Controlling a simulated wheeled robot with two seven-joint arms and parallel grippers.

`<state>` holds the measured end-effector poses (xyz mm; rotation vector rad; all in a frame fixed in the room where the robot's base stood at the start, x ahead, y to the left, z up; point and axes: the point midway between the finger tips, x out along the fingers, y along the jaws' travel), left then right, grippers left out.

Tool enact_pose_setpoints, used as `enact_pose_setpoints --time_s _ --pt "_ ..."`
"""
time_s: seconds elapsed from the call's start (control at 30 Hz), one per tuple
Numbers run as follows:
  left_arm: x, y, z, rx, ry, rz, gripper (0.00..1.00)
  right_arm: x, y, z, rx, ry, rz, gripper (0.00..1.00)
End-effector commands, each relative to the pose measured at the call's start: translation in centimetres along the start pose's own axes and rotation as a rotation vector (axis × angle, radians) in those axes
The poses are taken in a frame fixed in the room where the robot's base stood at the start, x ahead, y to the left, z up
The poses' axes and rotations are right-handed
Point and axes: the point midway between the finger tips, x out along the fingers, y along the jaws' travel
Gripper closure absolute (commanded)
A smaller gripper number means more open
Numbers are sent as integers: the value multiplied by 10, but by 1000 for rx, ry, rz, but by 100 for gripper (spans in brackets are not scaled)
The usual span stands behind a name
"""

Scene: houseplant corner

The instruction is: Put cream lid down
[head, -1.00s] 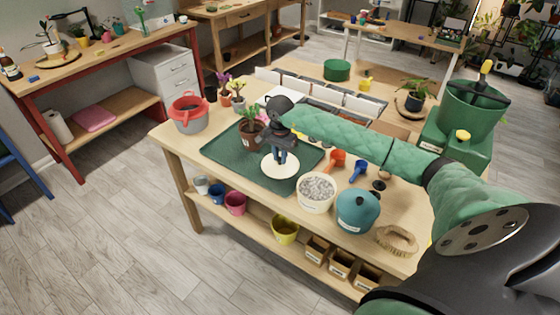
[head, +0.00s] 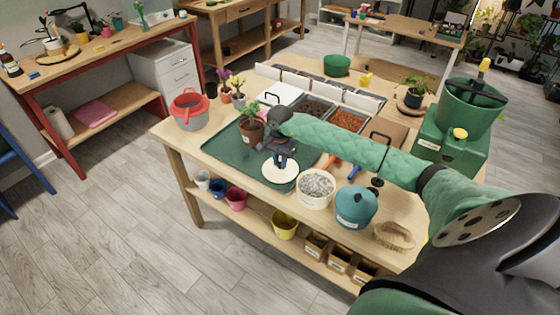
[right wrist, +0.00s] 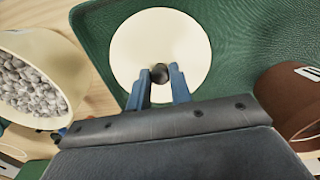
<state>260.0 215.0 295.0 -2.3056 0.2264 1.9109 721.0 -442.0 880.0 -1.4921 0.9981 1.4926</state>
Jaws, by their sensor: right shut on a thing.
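The round cream lid (head: 281,172) is at the near edge of the dark green mat (head: 227,147). My right gripper (head: 281,160) is above it, pointing down. In the right wrist view, its blue fingers (right wrist: 160,77) are shut on the dark knob (right wrist: 159,72) of the cream lid (right wrist: 158,35). The lid looks level and low over the mat; I cannot tell whether it touches. The cream pot (head: 316,188) of grey gravel stands open just right of the lid, and shows at the left of the wrist view (right wrist: 35,85). My left gripper is out of view.
A potted plant (head: 252,131) stands on the mat behind the lid. A teal lidded pot (head: 356,207) and a brush (head: 394,237) are to the right. A grey and red bucket (head: 190,112) is at the left corner. The mat's left part is clear.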

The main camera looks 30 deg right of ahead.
Motion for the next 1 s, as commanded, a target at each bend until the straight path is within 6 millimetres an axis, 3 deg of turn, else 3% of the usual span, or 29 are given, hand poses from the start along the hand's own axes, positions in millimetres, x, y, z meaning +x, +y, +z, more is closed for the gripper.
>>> enact_pose_setpoints --time_s 0.17,0.2,0.3,0.83,1.0 --pt "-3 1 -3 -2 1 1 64 2 0 0 0 0 0 100" --pt "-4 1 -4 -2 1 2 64 2 0 0 0 0 0 75" --pt "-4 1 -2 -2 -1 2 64 2 0 0 0 0 0 57" --pt "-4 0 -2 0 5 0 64 -2 0 0 0 0 0 57" --pt "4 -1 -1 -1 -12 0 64 -9 0 0 -1 0 -1 57"
